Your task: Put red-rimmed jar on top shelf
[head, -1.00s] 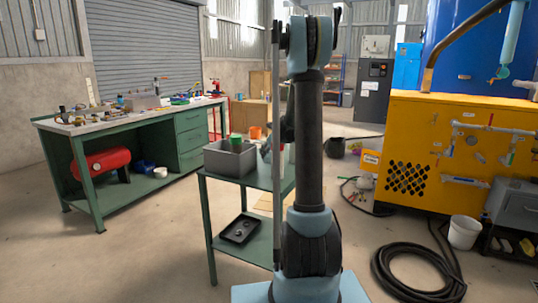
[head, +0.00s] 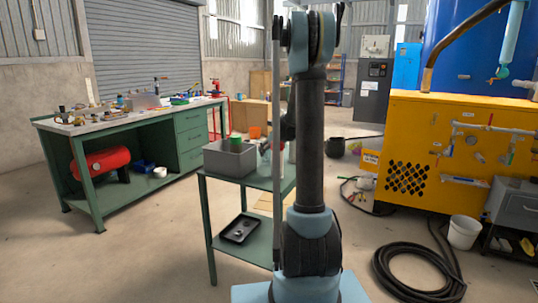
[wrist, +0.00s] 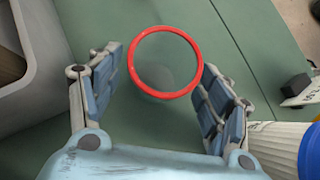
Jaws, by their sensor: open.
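The red-rimmed jar (wrist: 166,92) is seen from above in the wrist view, upright on a green surface, clear inside its red rim. My gripper (wrist: 160,65) is open around it, one finger on each side. The left finger is clear of the rim; the right finger is close to it, and I cannot tell whether it touches. In the head view, my arm covers most of this area and I cannot make out the jar. The green stand there has a top shelf (head: 255,181) and a lower shelf (head: 262,247).
A grey bin (head: 228,160) holding a green item (head: 236,143) stands on the stand's top shelf; its wall is left of my gripper in the wrist view. A white ribbed container with a blue lid (wrist: 280,145) is close on the right. A black tray (head: 240,228) lies on the lower shelf.

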